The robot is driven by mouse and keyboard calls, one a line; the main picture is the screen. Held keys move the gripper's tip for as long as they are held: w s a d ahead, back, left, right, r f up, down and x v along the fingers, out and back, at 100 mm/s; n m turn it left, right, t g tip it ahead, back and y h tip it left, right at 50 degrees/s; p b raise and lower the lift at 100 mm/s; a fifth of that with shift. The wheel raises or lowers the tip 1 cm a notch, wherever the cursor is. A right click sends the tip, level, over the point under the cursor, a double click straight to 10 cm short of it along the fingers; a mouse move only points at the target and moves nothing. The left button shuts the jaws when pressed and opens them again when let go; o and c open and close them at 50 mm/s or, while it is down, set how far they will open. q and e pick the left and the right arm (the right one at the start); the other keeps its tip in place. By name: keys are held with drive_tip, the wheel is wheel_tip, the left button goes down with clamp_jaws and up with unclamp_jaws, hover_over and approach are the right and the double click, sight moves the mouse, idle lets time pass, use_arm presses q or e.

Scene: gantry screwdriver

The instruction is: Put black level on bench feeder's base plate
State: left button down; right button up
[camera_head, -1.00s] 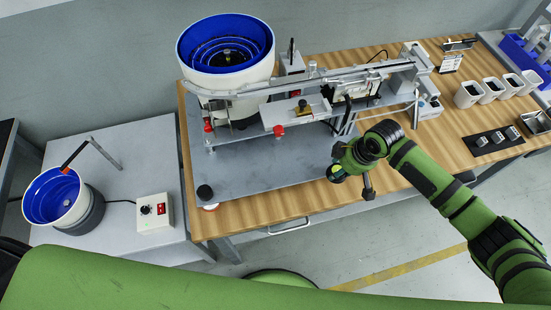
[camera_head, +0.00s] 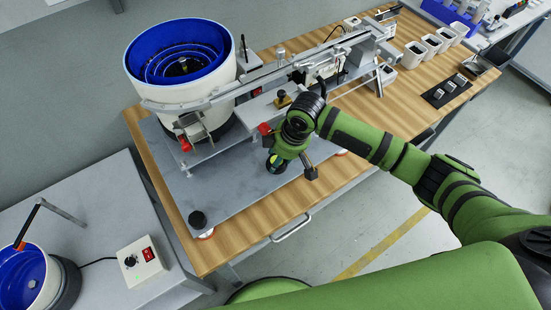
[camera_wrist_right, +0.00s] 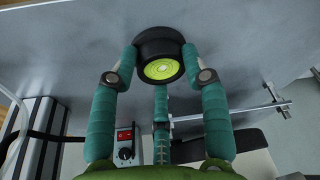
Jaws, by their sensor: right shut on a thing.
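The bench feeder's grey base plate (camera_head: 232,188) lies on the wooden bench under the feeder bowl. The black level (camera_wrist_right: 160,58) is a short round black piece with a yellow-green face, seen in the right wrist view. My right gripper (camera_wrist_right: 160,66) is shut on it, with teal fingers on both sides. In the head view, the level (camera_head: 274,166) and right gripper (camera_head: 280,158) are over the front part of the plate. I cannot tell whether the level touches the plate. My left gripper is not in view.
The white feeder bowl (camera_head: 150,92) and the metal track (camera_head: 270,80) stand behind my gripper. The plate between knob and gripper is clear. White cups (camera_head: 432,45) stand at the back right.

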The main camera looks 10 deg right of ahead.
drive_tip(key=shift+d, duration=0.8)
drive_tip(key=o, duration=1)
drive_tip(key=shift+c, duration=0.2)
drive_tip(key=o, duration=0.3)
drive_tip(key=shift+a, duration=0.4)
drive_tip(key=shift+r, duration=0.1)
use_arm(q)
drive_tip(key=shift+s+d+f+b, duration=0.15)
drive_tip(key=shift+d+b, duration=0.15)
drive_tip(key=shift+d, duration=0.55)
use_arm(e)
drive_tip(key=v, duration=0.7)
drive_tip(key=shift+r, duration=0.2)
